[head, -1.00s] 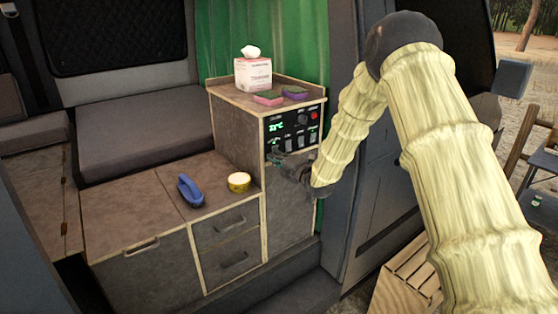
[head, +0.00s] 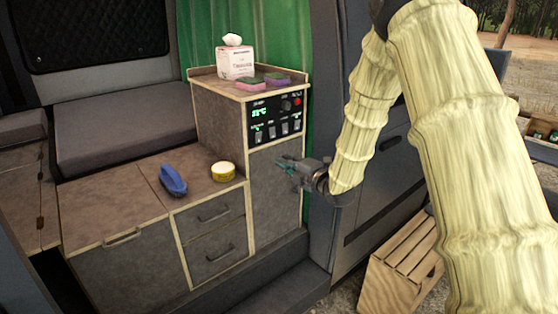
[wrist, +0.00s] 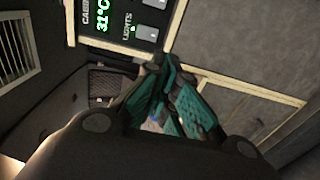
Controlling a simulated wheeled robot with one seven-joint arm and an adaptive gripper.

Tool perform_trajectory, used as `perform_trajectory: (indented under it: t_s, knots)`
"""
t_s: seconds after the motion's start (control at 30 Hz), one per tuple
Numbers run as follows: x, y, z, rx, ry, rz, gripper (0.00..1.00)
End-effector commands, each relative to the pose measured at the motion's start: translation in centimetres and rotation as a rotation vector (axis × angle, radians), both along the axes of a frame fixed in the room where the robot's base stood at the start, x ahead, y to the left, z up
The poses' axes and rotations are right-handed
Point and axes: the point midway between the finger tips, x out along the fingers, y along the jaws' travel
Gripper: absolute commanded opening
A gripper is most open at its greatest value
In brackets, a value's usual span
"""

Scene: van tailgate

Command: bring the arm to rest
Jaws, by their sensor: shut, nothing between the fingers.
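My gripper (head: 286,164) is in front of the tall cabinet (head: 274,195), just below its control panel (head: 275,118). Its teal fingers are shut with nothing between them. My arm, in a pale yellow sleeve, reaches in from the right of the head view. In the wrist view the shut fingers (wrist: 172,98) point toward the cabinet front, and part of the panel (wrist: 125,22) shows at the top with a green readout of 31°C and a lit lights switch. I cannot tell whether the fingertips touch anything.
A tissue box (head: 235,62) and two sponges (head: 250,84) (head: 277,78) stand on the cabinet top. A blue brush-like object (head: 173,180) and yellow tape roll (head: 223,171) lie on the lower counter. A wooden crate (head: 385,285) stands outside, below my arm.

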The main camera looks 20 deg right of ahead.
Motion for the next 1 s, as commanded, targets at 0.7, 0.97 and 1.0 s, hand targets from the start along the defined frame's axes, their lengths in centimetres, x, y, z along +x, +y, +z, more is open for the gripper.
perform_trajectory:
  t_s: [0.7,0.97,1.0]
  knots:
    - [-0.9,-0.1,-0.9,0.013,0.021,-0.004,0.0]
    - [-4.4,1.0,-11.3,0.209,0.299,-0.101,0.0]
    - [-5.4,1.2,-13.5,0.251,0.359,-0.13,0.0]
